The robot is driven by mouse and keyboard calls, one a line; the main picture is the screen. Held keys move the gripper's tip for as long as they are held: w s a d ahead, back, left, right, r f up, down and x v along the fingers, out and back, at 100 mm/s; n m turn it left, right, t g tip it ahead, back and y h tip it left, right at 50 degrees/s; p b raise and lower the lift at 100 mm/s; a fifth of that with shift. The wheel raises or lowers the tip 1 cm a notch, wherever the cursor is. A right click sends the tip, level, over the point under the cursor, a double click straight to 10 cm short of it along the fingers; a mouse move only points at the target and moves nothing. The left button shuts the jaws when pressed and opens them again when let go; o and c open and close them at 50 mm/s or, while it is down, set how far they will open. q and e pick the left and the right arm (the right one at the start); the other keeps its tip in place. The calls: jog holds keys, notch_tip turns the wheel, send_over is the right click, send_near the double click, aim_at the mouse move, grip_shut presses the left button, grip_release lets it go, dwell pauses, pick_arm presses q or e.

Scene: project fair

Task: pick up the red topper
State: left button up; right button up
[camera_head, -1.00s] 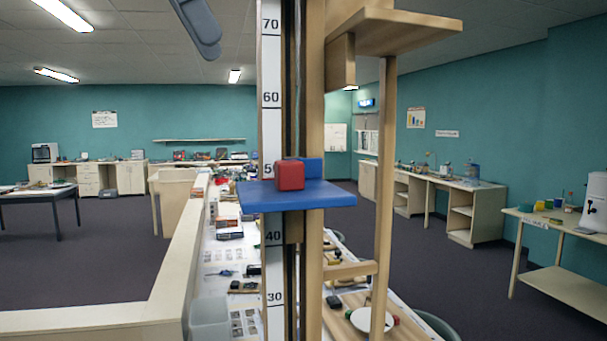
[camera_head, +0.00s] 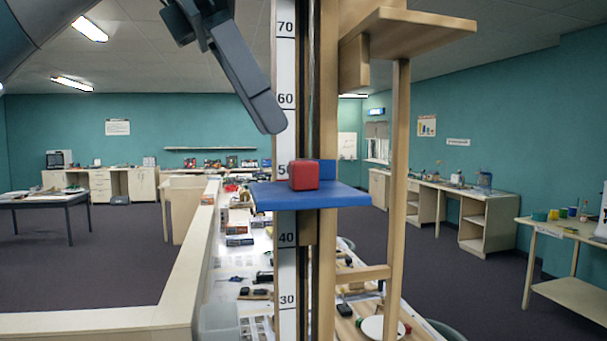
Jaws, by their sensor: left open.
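The red topper (camera_head: 304,174) is a small red block with rounded edges. It sits on a blue platform (camera_head: 300,200) that sticks out from a tall wooden tower, in front of a low blue upright piece. My left gripper (camera_head: 262,115) comes in from the top left, dark grey and open, with its fingers pointing down and to the right. It is above and to the left of the topper, apart from it, and empty as far as I see. My right gripper is not in view.
A white scale strip (camera_head: 287,100) with numbers runs up the tower behind the platform. A wooden shelf (camera_head: 410,30) overhangs at the upper right, with a wooden post (camera_head: 398,150) below it. A cluttered table (camera_head: 235,270) lies below.

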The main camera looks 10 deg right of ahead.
aim_at(303, 175)
pick_arm(q)
jog(key=shift+x, duration=0.85)
jog(key=shift+f, duration=0.15)
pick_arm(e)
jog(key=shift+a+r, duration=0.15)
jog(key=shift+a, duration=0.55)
pick_arm(q)
jog(key=shift+d, duration=0.1)
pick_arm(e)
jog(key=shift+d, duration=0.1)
pick_arm(q)
jog(key=shift+w+d+f+p, duration=0.15)
jog(key=shift+d+f+p, duration=0.2)
jog(key=shift+p, duration=0.2)
jog(key=x, duration=0.1)
jog(key=p+x, duration=0.1)
jog(key=x, duration=0.1)
jog(key=shift+w+d+r+p, duration=0.15)
jog(key=shift+w+p, duration=0.15)
jog(key=shift+d+f, duration=0.3)
jog(key=shift+f, duration=0.3)
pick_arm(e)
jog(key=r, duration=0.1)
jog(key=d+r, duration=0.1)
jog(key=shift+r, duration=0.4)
pick_arm(q)
jog(key=shift+c, duration=0.4)
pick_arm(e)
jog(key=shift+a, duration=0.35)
